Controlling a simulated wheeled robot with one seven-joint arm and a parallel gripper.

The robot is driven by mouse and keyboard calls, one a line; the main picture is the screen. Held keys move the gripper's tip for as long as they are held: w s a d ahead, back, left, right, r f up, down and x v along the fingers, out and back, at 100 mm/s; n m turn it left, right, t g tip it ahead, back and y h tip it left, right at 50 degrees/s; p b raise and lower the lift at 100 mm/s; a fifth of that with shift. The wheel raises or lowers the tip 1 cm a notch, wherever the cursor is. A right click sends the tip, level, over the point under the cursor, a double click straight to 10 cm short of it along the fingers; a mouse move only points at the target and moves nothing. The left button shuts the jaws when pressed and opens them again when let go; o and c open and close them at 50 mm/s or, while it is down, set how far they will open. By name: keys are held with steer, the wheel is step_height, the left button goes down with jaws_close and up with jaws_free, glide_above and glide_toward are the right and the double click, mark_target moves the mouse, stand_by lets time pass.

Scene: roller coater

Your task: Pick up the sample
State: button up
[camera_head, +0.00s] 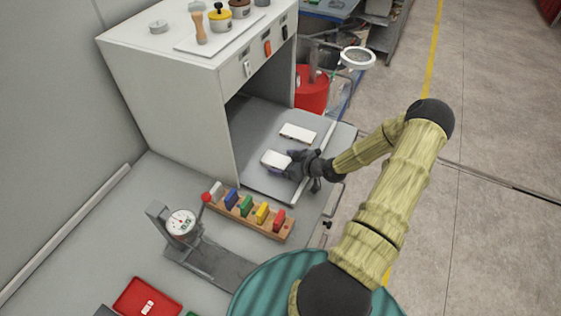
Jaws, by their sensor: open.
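Two flat white samples lie on the grey plate (262,118) in front of the cabinet opening. The farther sample (298,133) lies flat, clear of my gripper. The nearer sample (273,159) is right at my gripper (290,168), at the fingers' left end. My gripper is open and reaches in from the right, low over the plate. I cannot tell whether its fingers touch the nearer sample or sit around it. The gripper hides the sample's right end.
A white cabinet (165,90) stands behind and left of the plate. A wooden rack (262,226) with coloured blocks and a dial gauge (181,223) stand in front. A red tray (147,299) lies at bottom left. A red bin (312,92) stands behind the plate.

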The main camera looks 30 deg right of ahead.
mark_target(284, 163)
stand_by(0.3)
steer(key=c, duration=1.2)
step_height(284, 163, up, 10)
steer(key=shift+r+b, duration=0.1)
steer(key=shift+b, duration=0.85)
steer(key=shift+w, duration=0.1)
